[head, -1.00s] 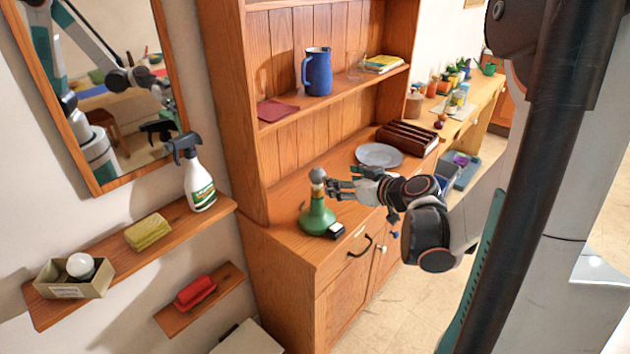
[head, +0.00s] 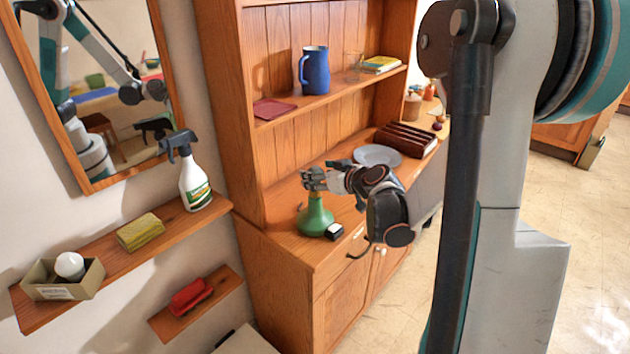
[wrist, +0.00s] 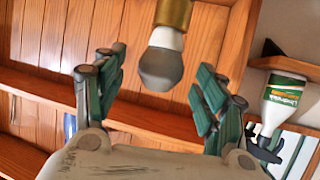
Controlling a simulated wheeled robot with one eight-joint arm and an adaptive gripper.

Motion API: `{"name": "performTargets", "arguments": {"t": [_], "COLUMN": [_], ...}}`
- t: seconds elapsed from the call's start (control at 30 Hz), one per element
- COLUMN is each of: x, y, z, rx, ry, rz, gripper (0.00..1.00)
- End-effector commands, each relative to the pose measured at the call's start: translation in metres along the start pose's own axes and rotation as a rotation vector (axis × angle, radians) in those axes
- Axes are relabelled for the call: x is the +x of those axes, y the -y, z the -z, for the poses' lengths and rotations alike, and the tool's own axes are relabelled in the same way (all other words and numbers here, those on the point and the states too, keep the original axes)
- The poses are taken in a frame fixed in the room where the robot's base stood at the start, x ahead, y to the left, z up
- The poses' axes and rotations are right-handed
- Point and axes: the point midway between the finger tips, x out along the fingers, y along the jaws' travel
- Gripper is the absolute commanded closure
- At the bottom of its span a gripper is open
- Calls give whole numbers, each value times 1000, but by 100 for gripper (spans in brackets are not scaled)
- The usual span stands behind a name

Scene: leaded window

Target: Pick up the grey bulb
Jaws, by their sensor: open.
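The grey bulb (wrist: 161,66) shows in the wrist view, which is upside down. Its pale neck sits in a brass socket (wrist: 173,13). In the wrist view my gripper (wrist: 156,95) is open, one finger on each side of the bulb, with gaps between the fingers and the bulb.
A small black and white object (head: 335,231) lies beside the lamp base. A grey plate (head: 378,156) and a brown rack (head: 406,139) stand farther back. A white bulb (head: 70,265) lies in an open box (head: 45,290) on the wall shelf. A spray bottle (head: 194,180) stands there too.

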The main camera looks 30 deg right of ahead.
Motion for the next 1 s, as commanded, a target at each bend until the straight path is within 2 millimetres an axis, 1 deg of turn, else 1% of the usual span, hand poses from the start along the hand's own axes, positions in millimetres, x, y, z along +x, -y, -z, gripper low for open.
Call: {"name": "performTargets", "arguments": {"t": [0.1,0.13,0.3,0.6,0.73,0.87,1.0], "x": [-1,-1,-1,-1,-2,-6,-14], "y": [0,0,0,0,0,0,0], "z": [0,0,0,0,4,13,33], "rx": [0,0,0,0,0,0,0], "ry": [0,0,0,0,0,0,0], "rz": [0,0,0,0,0,0,0], "gripper": [35,39,77,77,77,77,77]}}
